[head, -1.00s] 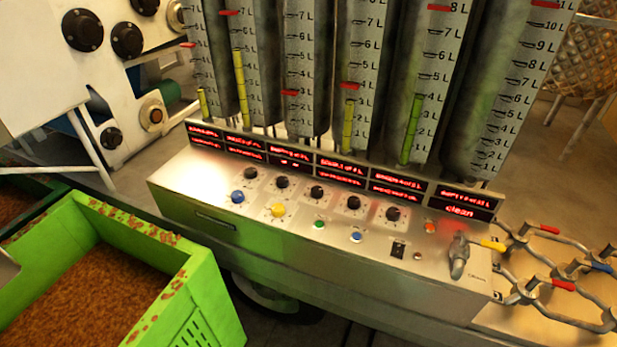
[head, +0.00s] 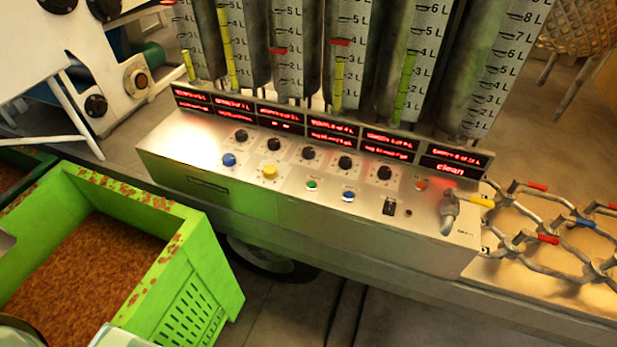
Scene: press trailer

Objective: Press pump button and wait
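The control panel (head: 300,225) is a metal box in the middle of the head view. It carries a blue button (head: 229,160), a yellow button (head: 270,172), a green button (head: 311,184), another blue button (head: 348,195) and an orange-red button (head: 421,184). I cannot read which of these is the pump button. A row of black knobs (head: 308,153) sits behind them. Red lit displays (head: 333,134) stand at the panel's back edge, and the right one reads "clean". Neither gripper can be made out in the head view, and nothing touches the panel.
Tall graduated tubes (head: 411,60) with litre marks stand behind the panel. A green crate (head: 205,285) of brown material is at the lower left. The floor in front of the panel (head: 300,310) is clear.

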